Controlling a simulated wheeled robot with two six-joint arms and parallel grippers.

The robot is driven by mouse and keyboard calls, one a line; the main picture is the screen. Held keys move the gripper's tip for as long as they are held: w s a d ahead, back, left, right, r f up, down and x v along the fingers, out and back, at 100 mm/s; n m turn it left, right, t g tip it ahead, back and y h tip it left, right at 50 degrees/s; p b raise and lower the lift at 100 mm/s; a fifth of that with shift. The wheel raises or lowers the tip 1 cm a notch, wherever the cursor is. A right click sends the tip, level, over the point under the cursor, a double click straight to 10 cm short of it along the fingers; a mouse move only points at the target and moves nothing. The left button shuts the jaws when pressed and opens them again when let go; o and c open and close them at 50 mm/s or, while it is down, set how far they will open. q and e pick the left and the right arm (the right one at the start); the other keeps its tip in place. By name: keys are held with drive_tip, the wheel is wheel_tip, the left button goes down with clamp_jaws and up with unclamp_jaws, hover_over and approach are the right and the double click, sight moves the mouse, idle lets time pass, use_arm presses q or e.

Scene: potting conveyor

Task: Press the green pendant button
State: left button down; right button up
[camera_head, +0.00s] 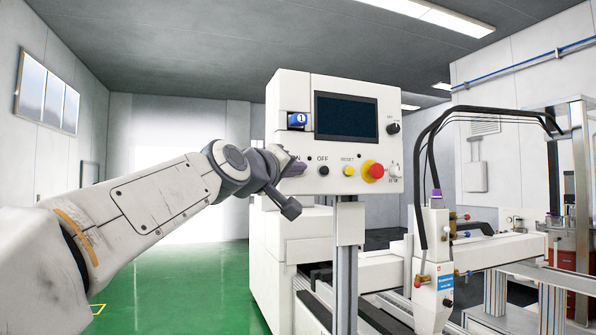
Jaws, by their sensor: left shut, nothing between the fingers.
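The white pendant box (335,180) stands on a post in the middle of the camera_head view, with a dark screen on its front. My left gripper (297,169) is shut and empty, its tip at the lower left of the pendant face, over the spot beside the partly covered "ON" label. No green button shows; the gripper hides that spot. I cannot tell whether the fingertips touch the panel. A black button (323,170) under "OFF", a yellow button (348,171) under "RESET" and a red emergency stop (374,170) sit to the right. My right gripper is not in view.
A black knob (393,128) sits right of the screen (346,117). The pendant's post (347,265) drops in front of the white conveyor machine. A white dispensing unit (434,265) with black hoses stands at right. The green floor (180,285) at left is open.

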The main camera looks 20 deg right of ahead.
use_arm(q)
drive_tip(key=shift+s, duration=0.85)
drive_tip(key=s+p, duration=0.2)
drive_tip(key=s, duration=0.3)
drive_tip(key=shift+d, duration=0.1)
idle(0.8)
